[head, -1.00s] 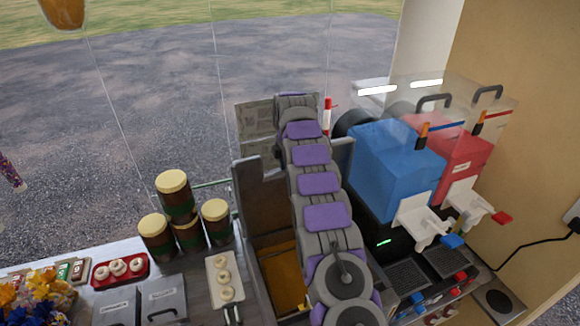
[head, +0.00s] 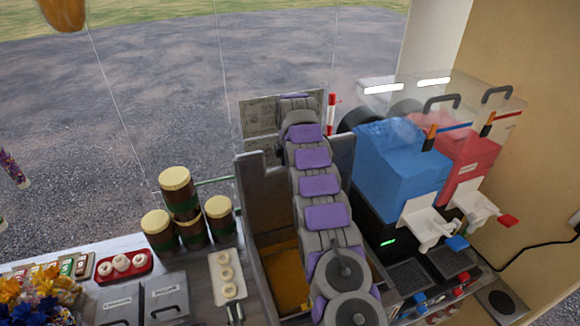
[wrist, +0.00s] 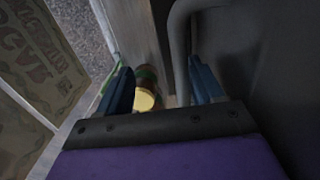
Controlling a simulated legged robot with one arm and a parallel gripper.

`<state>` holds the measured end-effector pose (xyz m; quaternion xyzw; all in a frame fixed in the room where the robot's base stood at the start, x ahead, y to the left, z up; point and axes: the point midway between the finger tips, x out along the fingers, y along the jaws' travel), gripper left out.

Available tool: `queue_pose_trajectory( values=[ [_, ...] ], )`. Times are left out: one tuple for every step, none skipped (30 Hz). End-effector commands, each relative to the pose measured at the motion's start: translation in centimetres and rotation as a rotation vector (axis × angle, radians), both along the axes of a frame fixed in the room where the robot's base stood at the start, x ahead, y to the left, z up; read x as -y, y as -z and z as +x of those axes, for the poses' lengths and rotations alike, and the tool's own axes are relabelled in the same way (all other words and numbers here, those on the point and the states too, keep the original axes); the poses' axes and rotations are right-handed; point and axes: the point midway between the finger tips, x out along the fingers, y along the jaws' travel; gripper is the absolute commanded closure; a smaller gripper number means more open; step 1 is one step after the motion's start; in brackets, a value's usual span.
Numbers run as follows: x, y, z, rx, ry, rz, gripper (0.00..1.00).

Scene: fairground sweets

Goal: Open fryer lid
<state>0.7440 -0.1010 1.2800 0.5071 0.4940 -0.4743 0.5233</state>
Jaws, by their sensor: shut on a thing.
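The fryer (head: 262,283) is a metal box left of my arm's base, with amber oil (head: 287,285) showing inside. A grey-brown panel, apparently its lid (head: 258,205), stands about upright behind the oil, partly hidden by my arm. In the wrist view a dark grey surface, likely the lid (wrist: 265,75), fills the right side, with a grey bar handle (wrist: 180,45) on it. My gripper (wrist: 162,90) is shut on this handle, its blue fingers on either side. My gripper is hidden behind my arm in the head view.
Stacked brown jars with cream lids (head: 180,205) and a tray of pale rings (head: 226,277) stand left of the fryer. A slush machine with blue (head: 400,165) and red (head: 468,165) tanks stands close on the right. A printed sign (head: 258,115) is behind.

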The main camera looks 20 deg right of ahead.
Motion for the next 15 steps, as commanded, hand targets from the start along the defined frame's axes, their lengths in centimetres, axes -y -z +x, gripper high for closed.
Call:
queue_pose_trajectory(
  values=[
    [-0.06,0.23,-0.13,-0.002,-0.001,0.001,0.58],
    [-0.04,0.13,-0.20,-0.002,-0.001,0.001,0.58],
    [-0.03,0.08,-0.33,-0.003,-0.001,0.001,0.59],
    [-0.02,0.06,-0.37,-0.003,-0.001,0.002,0.60],
    [-0.02,0.02,-0.36,-0.003,-0.001,0.001,0.60],
    [-0.01,-0.05,-0.34,-0.001,-0.001,0.001,0.60],
    [0.00,-0.12,-0.32,0.000,-0.001,0.001,0.60],
    [0.01,-0.18,-0.30,0.001,-0.001,0.001,0.60],
    [0.02,-0.27,-0.28,0.002,-0.001,0.000,0.60],
    [0.02,-0.32,-0.28,0.003,-0.001,0.000,0.60],
    [0.03,-0.39,-0.28,0.005,-0.001,0.000,0.60],
    [0.04,-0.47,-0.31,0.006,-0.001,0.000,0.60],
    [0.04,-0.53,-0.33,0.006,-0.001,-0.001,0.60],
    [0.05,-0.60,-0.34,0.008,-0.001,-0.001,0.60],
    [0.07,-0.70,-0.35,0.010,-0.001,-0.001,0.60]
  ],
)
